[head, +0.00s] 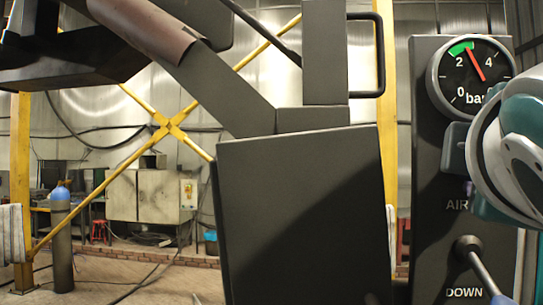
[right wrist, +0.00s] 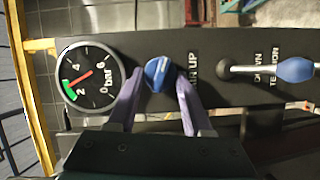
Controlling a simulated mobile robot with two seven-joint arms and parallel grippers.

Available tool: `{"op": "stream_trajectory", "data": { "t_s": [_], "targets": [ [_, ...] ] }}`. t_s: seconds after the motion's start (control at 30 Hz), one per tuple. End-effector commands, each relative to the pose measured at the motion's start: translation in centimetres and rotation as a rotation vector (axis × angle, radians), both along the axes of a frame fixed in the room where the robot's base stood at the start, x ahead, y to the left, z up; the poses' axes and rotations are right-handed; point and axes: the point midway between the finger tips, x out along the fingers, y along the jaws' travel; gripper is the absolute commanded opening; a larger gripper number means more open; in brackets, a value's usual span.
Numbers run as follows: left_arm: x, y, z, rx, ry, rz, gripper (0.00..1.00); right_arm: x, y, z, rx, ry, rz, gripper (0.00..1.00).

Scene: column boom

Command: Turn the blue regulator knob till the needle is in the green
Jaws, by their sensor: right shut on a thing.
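The blue regulator knob (right wrist: 160,74) sits on the dark panel between the purple fingers of my right gripper (right wrist: 158,80), which is shut on it. In the head view my right wrist (head: 507,150) hides the knob. The round gauge (head: 455,85) is on the same panel, and it also shows in the right wrist view (right wrist: 100,92). Its red needle (head: 476,63) points between 2 and 4, with its tip at the right end of the green band (head: 461,47). My left gripper is not in view.
A lever (head: 468,252) with a blue grip sticks out of the panel (head: 428,200) below the knob, close to my right wrist. A large dark box-shaped machine part (head: 300,220) fills the middle. A blue-topped cylinder (head: 61,235) stands at the left.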

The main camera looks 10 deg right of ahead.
Motion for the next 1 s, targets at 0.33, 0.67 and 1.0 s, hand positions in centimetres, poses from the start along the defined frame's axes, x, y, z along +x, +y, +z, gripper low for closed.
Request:
{"op": "stream_trajectory", "data": {
  "t_s": [0.33, 0.67, 1.0],
  "targets": [
    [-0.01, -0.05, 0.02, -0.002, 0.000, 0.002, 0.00, -0.03, -0.08, -0.06, 0.007, 0.000, -0.003, 0.00],
    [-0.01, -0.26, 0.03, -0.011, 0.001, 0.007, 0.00, -0.01, -0.04, -0.03, 0.006, 0.000, -0.001, 0.78],
    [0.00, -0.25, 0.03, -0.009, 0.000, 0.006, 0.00, 0.01, 0.01, 0.02, 0.005, -0.002, 0.001, 0.80]
  ]
}}
